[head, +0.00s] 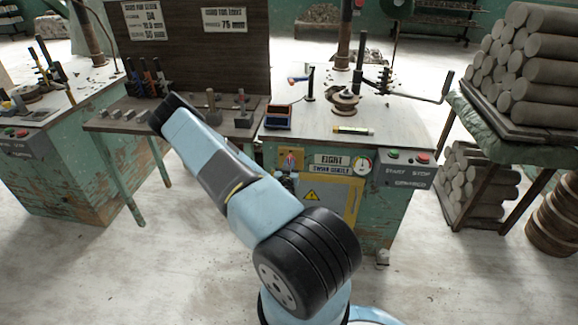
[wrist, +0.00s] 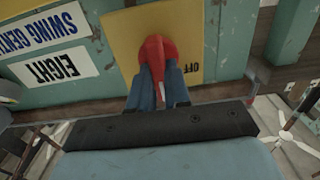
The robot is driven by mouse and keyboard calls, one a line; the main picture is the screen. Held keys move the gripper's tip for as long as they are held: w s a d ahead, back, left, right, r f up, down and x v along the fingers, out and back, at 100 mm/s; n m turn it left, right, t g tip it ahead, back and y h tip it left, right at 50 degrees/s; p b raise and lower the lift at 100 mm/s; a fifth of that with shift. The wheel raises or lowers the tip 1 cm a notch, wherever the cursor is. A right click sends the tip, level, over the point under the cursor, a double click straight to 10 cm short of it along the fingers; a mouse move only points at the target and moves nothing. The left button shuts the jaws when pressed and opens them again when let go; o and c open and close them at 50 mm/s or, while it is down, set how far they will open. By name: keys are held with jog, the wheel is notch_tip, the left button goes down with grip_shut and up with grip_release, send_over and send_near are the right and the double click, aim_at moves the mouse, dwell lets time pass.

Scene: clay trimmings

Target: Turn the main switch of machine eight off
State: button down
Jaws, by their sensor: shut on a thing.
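Machine eight is the green cabinet (head: 385,222) with the sign EIGHT (head: 333,160) on its front. Its main switch has a red handle (wrist: 155,50) on a yellow plate (wrist: 120,35). The word OFF (wrist: 191,69) stands on the plate to the right of the handle in the wrist view. My gripper (wrist: 160,80) is shut on the red handle, with one blue finger on each side of it. In the head view the yellow plate (head: 298,156) shows just left of the EIGHT sign, and my arm partly covers the area below it.
The cabinet's front also carries a round gauge (head: 363,163), a yellow warning panel (head: 325,197) and a grey start-stop box (head: 406,170). A wooden bench (head: 100,125) with tools stands to the left. A rack of clay rolls (head: 530,60) stands to the right.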

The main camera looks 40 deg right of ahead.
jog(key=shift+n, duration=0.5)
jog(key=n, duration=1.1)
jog(key=w+a+f+n, duration=0.1)
jog(key=n, duration=0.4)
jog(key=shift+f+n, duration=0.1)
jog(key=shift+n, duration=0.3)
jog(key=shift+f+n, duration=0.1)
jog(key=shift+n, duration=0.2)
jog(key=c, duration=1.3)
grip_release()
jog(key=shift+c, duration=0.2)
jog(key=shift+o, duration=1.3)
jog(key=shift+s+d, duration=0.1)
jog(key=shift+d, duration=0.05)
jog(key=v, duration=1.4)
